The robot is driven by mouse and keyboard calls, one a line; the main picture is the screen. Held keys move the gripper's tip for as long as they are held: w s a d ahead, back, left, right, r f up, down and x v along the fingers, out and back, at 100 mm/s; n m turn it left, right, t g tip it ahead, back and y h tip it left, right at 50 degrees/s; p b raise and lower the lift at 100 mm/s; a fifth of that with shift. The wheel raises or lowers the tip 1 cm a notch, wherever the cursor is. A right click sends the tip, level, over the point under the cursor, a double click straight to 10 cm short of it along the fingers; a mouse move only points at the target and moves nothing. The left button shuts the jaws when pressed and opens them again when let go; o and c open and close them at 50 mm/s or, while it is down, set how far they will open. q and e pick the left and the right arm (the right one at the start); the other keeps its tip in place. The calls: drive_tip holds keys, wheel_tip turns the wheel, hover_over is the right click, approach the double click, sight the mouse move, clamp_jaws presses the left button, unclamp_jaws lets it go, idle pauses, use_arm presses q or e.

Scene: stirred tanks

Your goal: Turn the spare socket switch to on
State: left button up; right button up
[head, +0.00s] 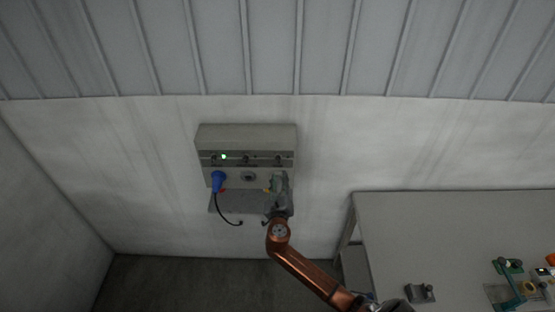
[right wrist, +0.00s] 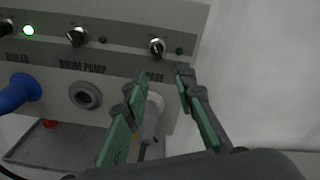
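The spare switch (right wrist: 157,47) is a small black knob with a pale mark, at the right of the panel's switch row in the right wrist view. A small dark lamp (right wrist: 179,50) beside it looks unlit. The spare socket (right wrist: 155,103) is below, pale and partly hidden behind a finger. My right gripper (right wrist: 162,75) is open, its green-padded fingers apart with their tips below the spare switch. Nothing shows held between them. In the head view the right gripper (head: 279,182) is in front of the panel's right side. My left gripper is in neither view.
The grey socket panel (head: 246,132) is on the wall, with a tray-like ledge (head: 236,203) below. A blue plug (head: 217,181) with black cable is in the boiler socket; its lamp (right wrist: 28,30) glows green. The drum pump socket (right wrist: 85,95) is empty. A table (head: 450,225) stands right.

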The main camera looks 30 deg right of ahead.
sight(278, 161)
drive_tip(key=shift+n, duration=0.7)
drive_tip(key=x, duration=0.2)
drive_tip(key=r+x, duration=0.1)
drive_tip(key=x, duration=0.2)
drive_tip(key=p+x, duration=0.1)
drive_tip(key=x, duration=0.2)
drive_tip(key=shift+w+a+r, duration=0.25)
drive_tip(key=shift+a+r, duration=0.05)
drive_tip(key=shift+a, duration=0.05)
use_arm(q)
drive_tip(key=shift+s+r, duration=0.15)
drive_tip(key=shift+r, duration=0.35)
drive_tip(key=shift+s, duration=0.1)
use_arm(e)
drive_tip(key=shift+c, duration=0.6)
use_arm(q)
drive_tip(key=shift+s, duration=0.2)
use_arm(e)
clamp_jaws()
